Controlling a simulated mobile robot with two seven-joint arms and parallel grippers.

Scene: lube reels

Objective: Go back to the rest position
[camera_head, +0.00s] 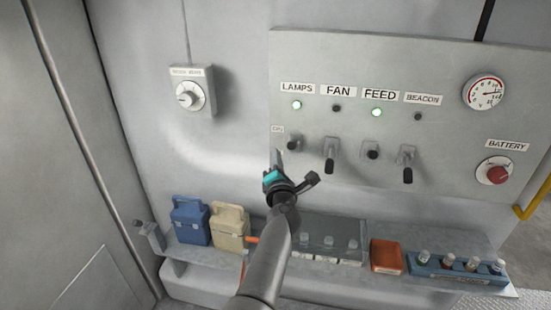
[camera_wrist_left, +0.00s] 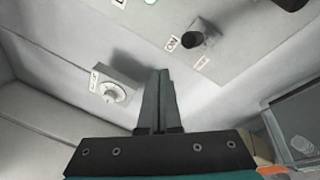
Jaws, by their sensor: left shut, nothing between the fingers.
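My left gripper (camera_head: 278,158) is in front of the lower left part of the grey switch panel (camera_head: 450,75), just left of and below the LAMPS switch (camera_head: 292,143). Its two fingers are together and empty; the left wrist view shows the shut fingers (camera_wrist_left: 158,90) pointing toward the wall. They look apart from the switches, though the exact gap is hard to tell. The FAN lever (camera_head: 329,162) and BEACON lever (camera_head: 407,170) point down. The LAMPS light (camera_head: 297,105) and FEED light (camera_head: 377,112) glow green. My right gripper is not in view.
A dial box (camera_head: 190,92) is on the wall at left. Below stands a shelf with a blue canister (camera_head: 190,222), a beige canister (camera_head: 229,227), a clear case (camera_head: 335,232), an orange-red box (camera_head: 386,257) and a blue vial rack (camera_head: 435,266). A gauge (camera_head: 484,93) and red BATTERY knob (camera_head: 496,173) are at right.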

